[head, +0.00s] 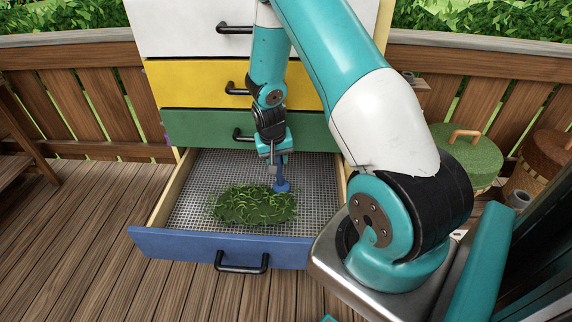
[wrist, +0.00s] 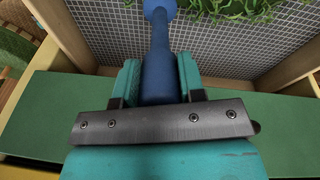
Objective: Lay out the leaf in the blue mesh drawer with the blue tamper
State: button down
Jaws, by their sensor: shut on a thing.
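The blue mesh drawer (head: 185,241) is pulled open at the bottom of the drawer unit, with a grey mesh floor. A heap of green leaf (head: 253,205) lies in the middle of the mesh, with bare mesh around it. The leaf also shows at the top of the wrist view (wrist: 235,8). My gripper (head: 276,158) is over the back right of the drawer, shut on the blue tamper (head: 281,184). In the wrist view the tamper's handle (wrist: 158,60) stands between the two teal fingers. The tamper's foot is beside the leaf's right edge; I cannot tell whether it touches the mesh.
Above are shut green (head: 200,127), yellow (head: 190,82) and white (head: 180,28) drawers with black handles. The blue drawer's wooden side walls stand close around the mesh. The wooden deck (head: 80,240) is clear at the left.

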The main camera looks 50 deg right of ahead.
jog(key=s+a+b, duration=0.1)
jog(key=s+a, duration=0.9)
jog(key=a, duration=0.3)
jog(key=w+d, duration=0.3)
jog(key=w, duration=2)
jog(key=s+a, duration=1)
jog(key=a, duration=0.3)
jog(key=w+d, duration=0.2)
jog(key=w, duration=0.6)
notch_tip(320, 180, up, 11)
jog(key=p, duration=0.6)
jog(key=shift+w+p, duration=0.2)
jog(key=shift+p, duration=0.2)
jog(key=shift+a+f, duration=0.1)
